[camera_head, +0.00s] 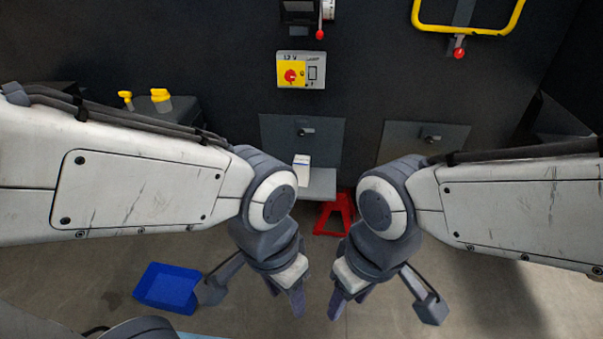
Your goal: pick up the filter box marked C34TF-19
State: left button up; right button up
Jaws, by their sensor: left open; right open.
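My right gripper (385,305) is open and empty, lower and to the right of the box. Both grippers are apart from the box. My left arm's wrist is close beside the box in the picture and partly hides the shelf's left end.
A blue bin (167,287) lies on the floor at the lower left. A red stand (335,214) is on the floor below the shelf. A switch panel (301,70) and a yellow rail (468,31) are on the dark wall. Yellow-capped fittings (160,99) are at the left.

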aim_at(300, 164)
jog(key=u, duration=0.25)
jog(key=k, duration=0.35)
jog(key=u, duration=1.05)
jog(key=k, duration=1)
jog(key=u, duration=0.4)
jog(key=i, duration=1.5)
jog(key=z, duration=1.2)
jog(key=i, duration=1.9)
jog(key=z, duration=0.9)
jog(key=i, duration=0.45)
jog(key=z, duration=0.2)
